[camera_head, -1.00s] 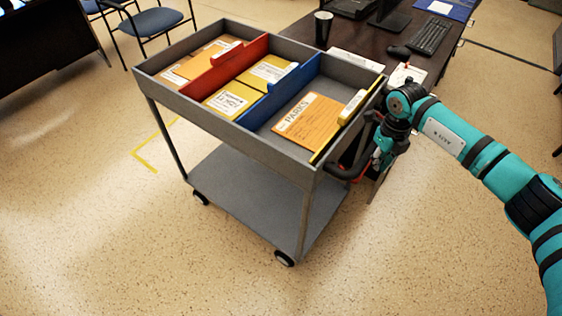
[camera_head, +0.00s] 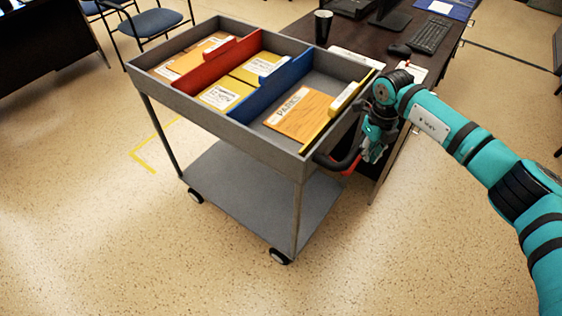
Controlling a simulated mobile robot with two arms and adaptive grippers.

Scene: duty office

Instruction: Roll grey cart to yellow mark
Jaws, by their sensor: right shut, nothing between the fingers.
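The grey cart (camera_head: 296,198) stands upright on its wheels in the middle of the head view. Its top tray holds folders between red and blue dividers. My left gripper is not in view.
A dark desk (camera_head: 350,40) with a black cup (camera_head: 323,27), keyboard (camera_head: 430,37) and monitor stands close behind the cart. A blue chair (camera_head: 150,22) is at the back left, beyond the mark. The floor left and in front is clear.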

